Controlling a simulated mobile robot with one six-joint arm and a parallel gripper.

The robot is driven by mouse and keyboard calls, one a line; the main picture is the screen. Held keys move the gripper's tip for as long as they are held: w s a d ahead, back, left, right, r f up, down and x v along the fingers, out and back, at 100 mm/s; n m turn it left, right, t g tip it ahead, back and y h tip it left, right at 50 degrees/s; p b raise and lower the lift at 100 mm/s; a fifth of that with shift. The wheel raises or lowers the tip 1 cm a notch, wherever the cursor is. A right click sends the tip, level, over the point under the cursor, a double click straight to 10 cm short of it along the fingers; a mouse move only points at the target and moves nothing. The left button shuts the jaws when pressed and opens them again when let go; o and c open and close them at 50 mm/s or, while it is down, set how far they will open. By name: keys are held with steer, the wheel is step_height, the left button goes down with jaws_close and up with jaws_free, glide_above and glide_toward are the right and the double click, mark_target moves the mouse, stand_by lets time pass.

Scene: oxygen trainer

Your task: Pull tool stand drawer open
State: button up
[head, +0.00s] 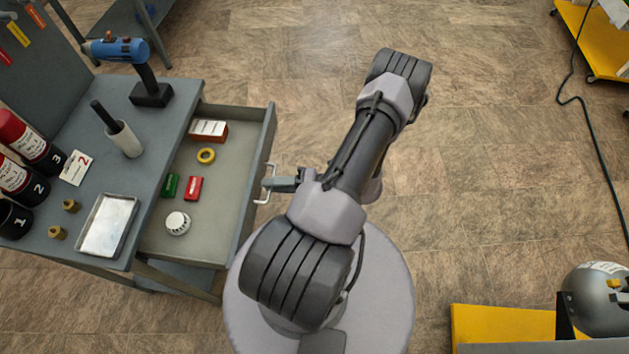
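The tool stand (178,113) is a grey metal bench at the left. Its drawer (225,195) is pulled out to the right, and much of its inside shows. The drawer holds an orange-and-white box, a yellow ring, a green block, a red block and a round white item. The pale bar handle (268,168) is on the drawer's right-hand front. My gripper (270,184) reaches in from the right and appears shut on the middle of the handle. Its fingertips are small in this view and cover part of the handle.
On the stand top are a metal tray (108,226), a white cup with a dark handle (124,139), a blue tool (118,50), brass fittings and numbered cylinders (30,142). Yellow carts stand at the right, with a cable on the floor.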

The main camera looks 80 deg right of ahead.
steer(key=p+v, duration=0.3)
steer(key=v, duration=1.3)
steer(key=shift+s, duration=0.35)
steer(key=shift+w+r, duration=0.1)
steer(key=shift+r, duration=0.1)
